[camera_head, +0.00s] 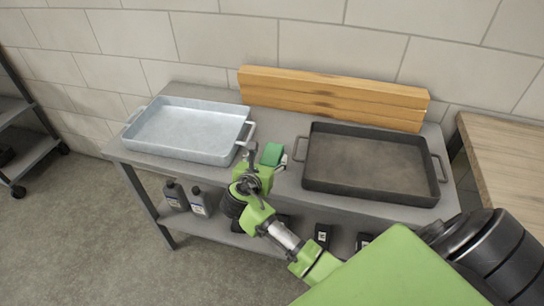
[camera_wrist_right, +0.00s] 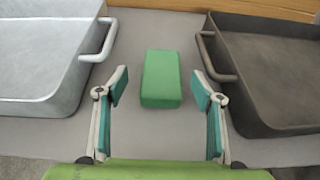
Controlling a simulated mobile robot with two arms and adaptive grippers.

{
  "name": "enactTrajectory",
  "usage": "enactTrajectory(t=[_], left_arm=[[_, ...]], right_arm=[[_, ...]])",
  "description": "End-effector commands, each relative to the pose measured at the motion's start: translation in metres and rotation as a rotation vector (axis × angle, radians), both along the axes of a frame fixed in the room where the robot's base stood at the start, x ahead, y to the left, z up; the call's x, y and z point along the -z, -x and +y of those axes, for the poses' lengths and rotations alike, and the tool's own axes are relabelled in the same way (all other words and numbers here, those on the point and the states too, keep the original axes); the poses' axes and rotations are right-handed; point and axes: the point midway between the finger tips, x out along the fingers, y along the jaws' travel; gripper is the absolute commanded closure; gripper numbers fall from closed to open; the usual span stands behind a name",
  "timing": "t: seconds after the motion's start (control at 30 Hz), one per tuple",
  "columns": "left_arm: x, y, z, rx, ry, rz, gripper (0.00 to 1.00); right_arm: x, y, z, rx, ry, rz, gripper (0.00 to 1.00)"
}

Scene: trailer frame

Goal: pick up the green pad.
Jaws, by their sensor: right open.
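The green pad (camera_head: 272,154) lies on the grey table between the two trays. In the right wrist view the green pad (camera_wrist_right: 161,79) is a plain block, lying lengthwise away from me. My right gripper (camera_head: 264,160) is just in front of it in the head view. In the wrist view the right gripper (camera_wrist_right: 160,88) is open, its fingers apart on either side of the pad's near end, with a gap on both sides and nothing held. My left gripper is not in view.
A light metal tray (camera_head: 189,128) stands left of the pad and a dark tray (camera_head: 318,185) right; their handles flank it closely. Wooden beams (camera_head: 330,92) stand behind. Dark bottles (camera_head: 198,203) are on the lower shelf. A wooden-topped table (camera_head: 505,150) is at right.

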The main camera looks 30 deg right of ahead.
Motion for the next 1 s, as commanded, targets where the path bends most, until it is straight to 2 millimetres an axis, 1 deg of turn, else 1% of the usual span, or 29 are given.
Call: enactTrajectory(t=[0.17, 0.3, 0.43, 0.53, 0.73, 0.77, 0.8, 0.87, 0.9, 0.93, 1.0], left_arm=[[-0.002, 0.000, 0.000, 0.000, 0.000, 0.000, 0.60], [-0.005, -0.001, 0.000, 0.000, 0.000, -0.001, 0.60], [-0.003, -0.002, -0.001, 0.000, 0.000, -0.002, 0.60], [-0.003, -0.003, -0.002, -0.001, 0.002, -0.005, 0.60], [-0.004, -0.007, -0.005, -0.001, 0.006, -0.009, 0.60], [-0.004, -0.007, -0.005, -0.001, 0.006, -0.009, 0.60], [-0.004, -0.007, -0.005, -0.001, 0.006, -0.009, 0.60], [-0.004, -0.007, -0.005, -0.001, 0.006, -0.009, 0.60], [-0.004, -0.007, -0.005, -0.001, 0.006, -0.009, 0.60], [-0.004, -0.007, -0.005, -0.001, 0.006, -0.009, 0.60], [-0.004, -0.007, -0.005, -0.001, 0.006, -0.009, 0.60]], right_arm=[[0.003, -0.008, -0.010, 0.000, 0.001, 0.000, 0.39], [0.009, -0.019, -0.028, 0.002, 0.000, 0.001, 0.39], [0.016, -0.029, -0.038, 0.000, 0.000, 0.000, 0.39], [0.018, -0.032, -0.042, -0.001, -0.001, -0.001, 0.39], [0.019, -0.032, -0.042, 0.000, -0.001, -0.002, 0.39], [0.019, -0.032, -0.042, -0.001, -0.001, -0.001, 0.42], [0.019, -0.032, -0.042, -0.001, -0.001, -0.001, 0.52], [0.019, -0.032, -0.042, -0.001, -0.001, -0.001, 0.67], [0.019, -0.032, -0.042, -0.001, -0.001, -0.001, 0.78], [0.019, -0.032, -0.042, -0.001, -0.001, -0.001, 0.80], [0.019, -0.032, -0.042, -0.001, -0.001, -0.001, 0.80]])
